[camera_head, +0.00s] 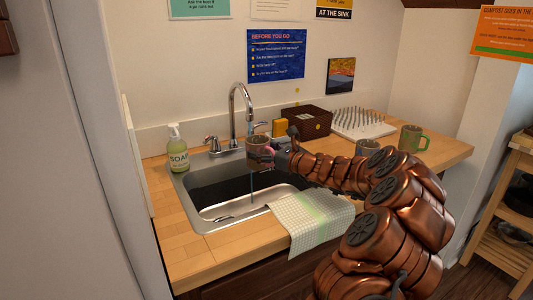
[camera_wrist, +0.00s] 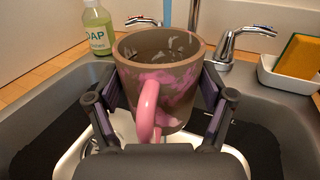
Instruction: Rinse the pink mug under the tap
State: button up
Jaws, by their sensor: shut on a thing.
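The pink mug (camera_wrist: 165,85) is mostly coated in brown-grey, with pink patches and a pink handle facing the wrist camera. My gripper (camera_wrist: 160,98) is shut on it, one finger on each side. The mug is upright above the sink basin (camera_head: 215,213), and it shows in the head view (camera_head: 258,158) just below the spout of the tap (camera_head: 240,92). A thin blue stream of water (camera_head: 252,193) shows below the mug. In the wrist view, water (camera_wrist: 167,12) shows behind the far rim. I cannot tell whether any enters the mug.
A soap bottle (camera_head: 177,148) stands at the sink's left corner. A towel (camera_head: 310,220) hangs over the front right edge. A dark basket (camera_head: 306,122), a drying rack (camera_head: 360,123) and a green mug (camera_head: 411,138) stand on the counter to the right. A yellow sponge (camera_wrist: 298,56) sits in a white dish.

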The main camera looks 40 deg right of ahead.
jog(key=shift+w+a+f+p, duration=0.15)
jog(key=shift+w+p, duration=0.15)
jog(key=shift+w, duration=0.6)
jog(key=shift+w+d+f+p, duration=0.15)
jog(key=shift+w+p, duration=0.1)
jog(key=shift+w, duration=0.6)
jog(key=shift+a, duration=0.1)
jog(key=shift+d+p, duration=0.6)
jog(key=shift+p, duration=0.1)
jog(key=shift+a, duration=0.2)
jog(key=shift+a, duration=0.4)
jog(key=shift+d, duration=0.25)
jog(key=shift+d+p, duration=0.3)
jog(key=shift+p, duration=0.2)
jog(key=shift+a, duration=0.3)
